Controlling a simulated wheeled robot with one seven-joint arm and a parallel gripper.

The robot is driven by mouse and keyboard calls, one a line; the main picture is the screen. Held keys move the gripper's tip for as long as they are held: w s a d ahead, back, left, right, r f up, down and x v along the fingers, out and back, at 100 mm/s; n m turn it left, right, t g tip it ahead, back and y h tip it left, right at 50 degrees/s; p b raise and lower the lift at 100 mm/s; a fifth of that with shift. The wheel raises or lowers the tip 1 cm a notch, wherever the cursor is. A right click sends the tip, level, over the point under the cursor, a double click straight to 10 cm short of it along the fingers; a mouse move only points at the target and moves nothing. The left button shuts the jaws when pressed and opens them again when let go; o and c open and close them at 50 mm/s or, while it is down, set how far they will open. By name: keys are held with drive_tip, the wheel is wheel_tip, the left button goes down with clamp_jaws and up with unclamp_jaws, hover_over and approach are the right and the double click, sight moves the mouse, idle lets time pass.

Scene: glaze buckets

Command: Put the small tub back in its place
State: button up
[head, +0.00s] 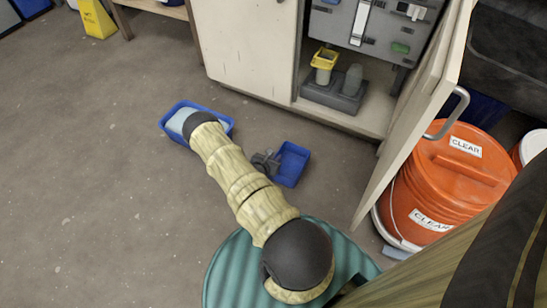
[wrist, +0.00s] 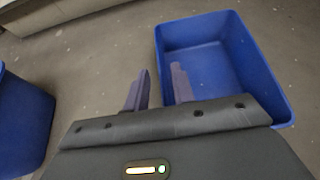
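The small tub (head: 294,162) is blue, open-topped and looks empty. It stands upright on the floor in front of the cabinet. It also shows at the right of the wrist view (wrist: 205,50). My gripper (head: 272,160) is just left of the tub in the head view. In the wrist view my gripper (wrist: 160,72) has its two fingers apart with nothing held. The left finger shows outside the tub and the right finger overlaps its inside, with the near-left wall between them. I cannot tell whether either finger touches the wall.
A larger blue tub (head: 170,132) with something pale blue in it stands to the left. The cabinet (head: 243,40) has its right door (head: 415,105) open; a grey holder (head: 335,95) with a yellow-topped container sits inside. An orange bucket (head: 425,185) stands at right. Floor at left is clear.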

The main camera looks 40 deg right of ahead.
drive_tip(key=shift+r, duration=0.1)
drive_tip(key=shift+r+p, duration=0.2)
drive_tip(key=shift+p, duration=0.1)
drive_tip(key=p+v, duration=0.5)
drive_tip(key=v, duration=0.7)
drive_tip(key=shift+f, duration=0.15)
